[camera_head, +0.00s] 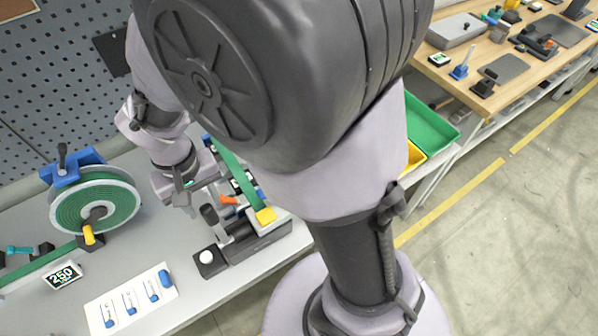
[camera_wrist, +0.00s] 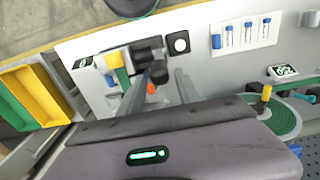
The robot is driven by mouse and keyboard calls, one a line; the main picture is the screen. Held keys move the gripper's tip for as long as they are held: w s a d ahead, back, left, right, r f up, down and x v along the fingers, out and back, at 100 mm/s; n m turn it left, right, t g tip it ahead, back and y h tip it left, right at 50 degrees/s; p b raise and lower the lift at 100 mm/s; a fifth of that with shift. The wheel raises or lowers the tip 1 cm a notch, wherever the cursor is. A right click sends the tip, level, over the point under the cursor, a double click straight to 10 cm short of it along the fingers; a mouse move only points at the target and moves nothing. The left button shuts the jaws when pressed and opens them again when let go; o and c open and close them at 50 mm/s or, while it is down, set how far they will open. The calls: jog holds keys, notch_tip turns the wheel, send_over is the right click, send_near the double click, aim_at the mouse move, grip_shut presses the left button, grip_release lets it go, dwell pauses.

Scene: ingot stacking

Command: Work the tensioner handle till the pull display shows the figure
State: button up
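The tensioner (camera_head: 252,240) is a dark device at the front of the grey bench, with an upright black handle (camera_head: 209,214), an orange lever and a yellow end block. A green strap (camera_head: 232,165) runs to it. In the wrist view the tensioner (camera_wrist: 148,55) lies beyond my fingers, with its orange part (camera_wrist: 151,88) between them. My gripper (camera_head: 185,205) is near the handle, its fingers (camera_wrist: 161,78) apart with nothing seen held. Contact with the handle cannot be told. A display (camera_head: 63,276) reads 250; it also shows in the wrist view (camera_wrist: 283,71).
A green strap reel (camera_head: 95,208) in a blue holder stands at the left. A white card with blue markings (camera_head: 130,299) lies in front. Green and yellow bins (camera_head: 430,123) stand at the right. My arm hides part of the bench.

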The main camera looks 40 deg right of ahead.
dwell(0.3)
notch_tip(320, 180, up, 7)
jog(key=p, duration=0.6)
jog(key=shift+f, duration=0.1)
jog(key=s+d+r+m+t+y+b, duration=0.1)
jog(key=s+d+m+t+b, duration=0.3)
jog(key=s+b, duration=0.7)
jog(key=d+t+y+b, duration=0.1)
jog(key=d+b, duration=0.1)
jog(key=shift+s+d+r+t, duration=0.2)
jog(key=shift+d+t, duration=0.2)
dwell(1.6)
